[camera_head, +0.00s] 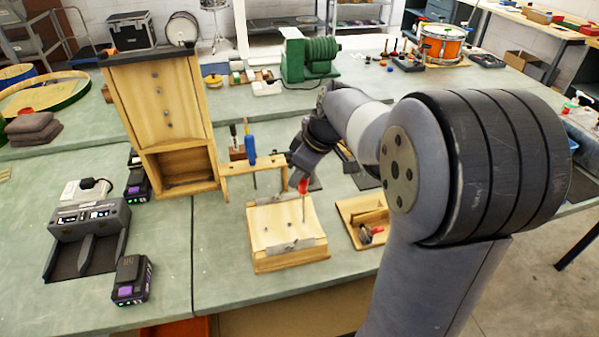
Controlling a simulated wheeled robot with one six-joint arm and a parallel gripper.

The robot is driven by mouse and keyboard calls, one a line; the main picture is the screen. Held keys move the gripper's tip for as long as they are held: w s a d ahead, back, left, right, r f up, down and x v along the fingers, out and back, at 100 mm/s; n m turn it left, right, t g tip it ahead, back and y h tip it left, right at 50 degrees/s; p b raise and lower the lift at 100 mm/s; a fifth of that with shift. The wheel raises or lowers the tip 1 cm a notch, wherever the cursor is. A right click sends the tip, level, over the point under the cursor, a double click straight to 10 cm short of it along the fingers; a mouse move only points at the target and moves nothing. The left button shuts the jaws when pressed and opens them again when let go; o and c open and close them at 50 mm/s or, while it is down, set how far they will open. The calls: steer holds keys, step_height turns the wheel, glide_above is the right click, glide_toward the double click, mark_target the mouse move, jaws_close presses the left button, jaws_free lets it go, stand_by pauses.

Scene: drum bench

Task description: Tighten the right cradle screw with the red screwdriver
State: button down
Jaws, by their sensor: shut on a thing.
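The red screwdriver (303,187) stands upright in my gripper (303,176), which is shut on its handle. Its thin shaft points down to the right part of a light wooden block (280,222) on the green bench, which I take for the cradle. Its tip meets or nearly meets the block's top; contact with a screw cannot be told. The screw under the tip is too small to see.
A wooden rack (240,168) behind the block holds a blue screwdriver (250,145). A wooden tray (362,215) lies to the right. A tall wooden case (165,110), a charger (90,220) and a battery (132,278) are on the left. Bench in front of the block is clear.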

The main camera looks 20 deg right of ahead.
steer(key=shift+f, duration=0.35)
steer(key=shift+r, duration=0.1)
steer(key=m, duration=0.2)
steer(key=m+t+h, duration=0.1)
steer(key=m, duration=0.1)
steer(key=shift+w+d+m+h, duration=0.1)
steer(key=shift+d+m+h, duration=0.05)
steer(key=shift+m+h, duration=0.15)
steer(key=shift+m, duration=0.3)
steer(key=shift+d+f+m+h+p, duration=0.15)
steer(key=shift+m+h+p, duration=0.3)
steer(key=shift+m, duration=0.75)
steer(key=shift+d+f+m+h+p, duration=0.15)
steer(key=shift+m+h+p, duration=0.3)
steer(key=shift+m, duration=0.75)
steer(key=shift+r+m, duration=0.1)
steer(key=shift+m, duration=0.2)
steer(key=m+h, duration=0.1)
steer(key=m, duration=0.2)
steer(key=shift+d+m+h+b, duration=0.15)
steer(key=shift+m+h+b, duration=0.15)
steer(key=shift+h+b, duration=0.1)
steer(key=shift+d+m, duration=0.1)
steer(key=shift+m, duration=0.3)
